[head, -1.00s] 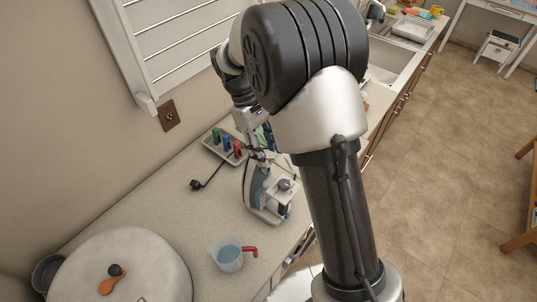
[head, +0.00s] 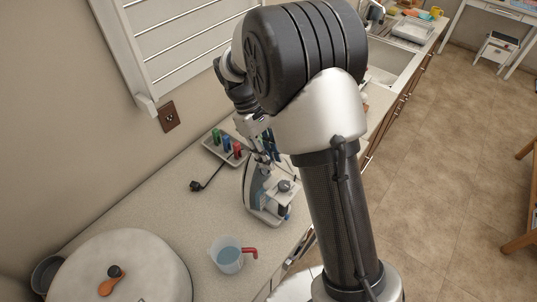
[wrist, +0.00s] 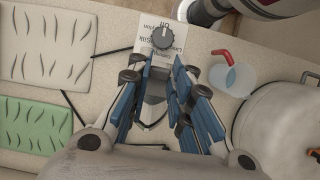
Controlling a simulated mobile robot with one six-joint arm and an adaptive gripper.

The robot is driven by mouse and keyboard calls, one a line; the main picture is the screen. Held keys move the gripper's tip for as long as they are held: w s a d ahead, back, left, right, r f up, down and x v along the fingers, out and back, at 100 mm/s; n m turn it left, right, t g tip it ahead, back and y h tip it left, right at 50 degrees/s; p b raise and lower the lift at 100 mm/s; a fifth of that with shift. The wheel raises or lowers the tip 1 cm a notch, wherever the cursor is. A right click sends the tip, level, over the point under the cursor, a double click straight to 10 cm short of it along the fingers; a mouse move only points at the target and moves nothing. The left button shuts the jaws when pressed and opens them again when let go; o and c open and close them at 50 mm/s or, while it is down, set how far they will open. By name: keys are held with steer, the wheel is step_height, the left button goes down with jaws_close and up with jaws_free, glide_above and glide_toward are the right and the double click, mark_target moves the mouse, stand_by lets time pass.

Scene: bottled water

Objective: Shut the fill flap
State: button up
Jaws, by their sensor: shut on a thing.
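The iron (head: 252,192) stands on the counter in the head view, with a grey plate on one side and a dial (head: 285,185) on its front. In the wrist view the iron's dial (wrist: 163,38) and printed white panel lie just beyond my fingers, and a grey pointed part of the iron (wrist: 154,108) shows between them. My gripper (wrist: 160,78), with blue finger pads, is shut on the iron's upper part; which part it touches is unclear. In the head view my gripper (head: 266,162) is at the iron's top. I cannot make out the fill flap.
A measuring jug (head: 228,256) with a red handle stands in front of the iron. A large round lidded pot (head: 150,262) is at the front left. A tray (head: 222,152) of coloured pieces and a dark cord (head: 210,180) lie behind.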

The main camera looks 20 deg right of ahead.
jaws_close()
steer(key=t+y+b, duration=0.1)
steer(key=s+d+f+t+b, duration=0.1)
steer(key=b, duration=0.1)
steer(key=shift+y+b, duration=0.3)
steer(key=shift+y, duration=0.1)
steer(key=t+b, duration=0.1)
steer(key=b, duration=0.1)
steer(key=s+f+t+y+b, duration=0.1)
steer(key=b, duration=0.1)
steer(key=shift+d+f+t+y, duration=0.15)
steer(key=shift+d+t+y, duration=0.15)
steer(key=shift+d, duration=0.05)
steer(key=t+b, duration=0.1)
steer(key=b, duration=0.1)
steer(key=f+t+y+b, duration=0.1)
steer(key=b, duration=0.2)
steer(key=shift+s+d+f+b, duration=0.1)
steer(key=shift+s+d+b, duration=0.1)
steer(key=shift+s+b, duration=0.1)
steer(key=t+y+b, duration=0.1)
steer(key=b, duration=0.2)
steer(key=shift+s+f, duration=0.15)
steer(key=shift+f, duration=0.05)
steer(key=shift+b, duration=0.65)
